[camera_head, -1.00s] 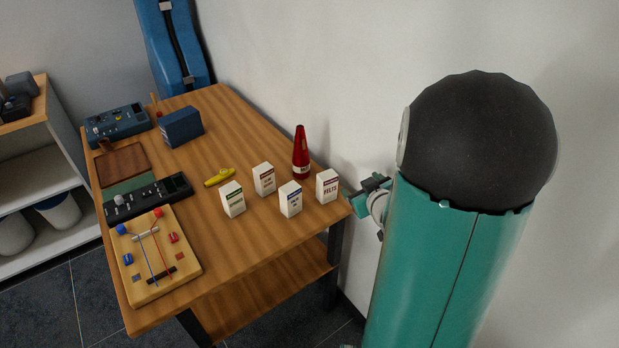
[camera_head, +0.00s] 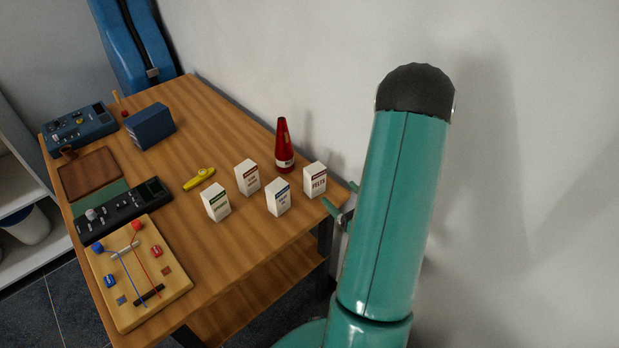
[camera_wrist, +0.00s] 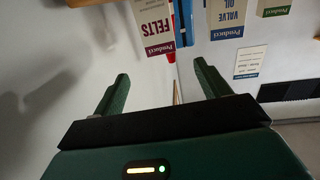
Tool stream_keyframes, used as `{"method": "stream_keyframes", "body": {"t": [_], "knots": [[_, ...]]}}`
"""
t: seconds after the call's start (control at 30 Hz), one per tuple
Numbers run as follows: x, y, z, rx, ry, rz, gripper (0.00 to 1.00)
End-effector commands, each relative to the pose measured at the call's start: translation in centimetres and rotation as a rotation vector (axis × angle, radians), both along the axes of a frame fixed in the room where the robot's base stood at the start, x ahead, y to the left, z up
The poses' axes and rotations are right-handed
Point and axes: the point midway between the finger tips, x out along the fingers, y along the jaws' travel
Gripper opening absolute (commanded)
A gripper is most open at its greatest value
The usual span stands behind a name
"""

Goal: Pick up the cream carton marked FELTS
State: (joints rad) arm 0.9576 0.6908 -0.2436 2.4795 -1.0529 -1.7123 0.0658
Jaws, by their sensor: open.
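The cream carton marked FELTS (camera_head: 315,182) stands upright near the right corner of the wooden table, the rightmost of several similar cartons. In the wrist view its FELTS face (camera_wrist: 153,28) is at the top, partly cut off by the frame, with a dark red band. My gripper (camera_head: 340,204) is just right of this carton, by the table's edge, partly hidden by my arm. In the wrist view my gripper (camera_wrist: 160,83) has its two green fingers wide apart with nothing between them. The FELTS carton lies beyond the fingertips, apart from them.
A blue-banded carton (camera_head: 278,197) stands just left of FELTS; it reads VALVE OIL in the wrist view (camera_wrist: 228,14). Two more cartons (camera_head: 247,177) (camera_head: 216,203) stand further left. The wall rises close behind the table's right side.

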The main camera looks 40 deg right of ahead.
Motion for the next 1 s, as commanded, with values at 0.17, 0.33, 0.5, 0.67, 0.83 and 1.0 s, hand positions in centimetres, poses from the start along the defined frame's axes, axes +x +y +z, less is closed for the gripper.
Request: {"method": "stream_keyframes", "body": {"t": [0.17,0.33,0.5,0.67,0.83,1.0], "knots": [[3.3,-0.3,0.1,-0.003,-0.002,0.004,0.75],[6.1,-0.5,0.0,-0.003,0.000,0.004,0.75],[7.4,-0.5,0.0,-0.002,0.000,0.004,0.75],[9.2,-0.6,-0.1,-0.002,-0.001,0.006,0.75],[11.9,-0.8,-0.2,-0.003,-0.001,0.006,0.75],[12.8,-0.9,-0.2,-0.001,0.000,0.004,0.75]]}}
